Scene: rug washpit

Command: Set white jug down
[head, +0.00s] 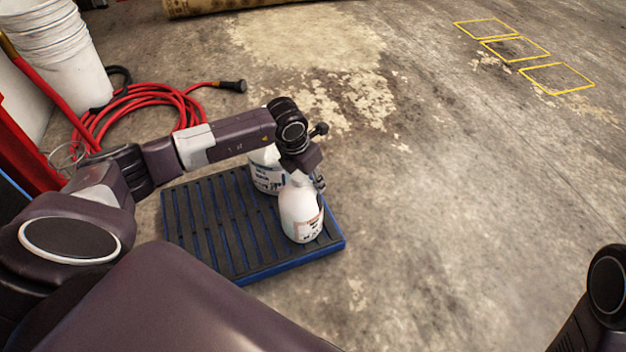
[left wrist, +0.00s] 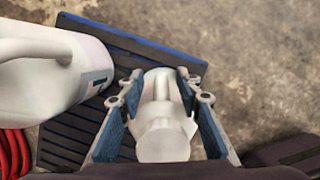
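A white jug (head: 302,212) with a printed label is over the right front part of a dark slatted pallet with a blue rim (head: 300,262). It looks roughly upright; whether its base touches the slats I cannot tell. My left gripper (head: 318,180) is at its upper part. In the left wrist view the jug (left wrist: 163,137) lies between the two blue finger pads of the gripper (left wrist: 161,95), which appear closed on it. A second white jug (head: 266,172) stands just behind, partly hidden by my arm; it is large at left in the wrist view (left wrist: 45,82). My right gripper is out of view.
A coiled red hose (head: 150,100) and stacked white buckets (head: 62,55) are at the back left. A rolled rug (head: 230,5) lies at the back. Yellow floor outlines (head: 515,49) are at the far right. The left pallet slats and the floor to the right are clear.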

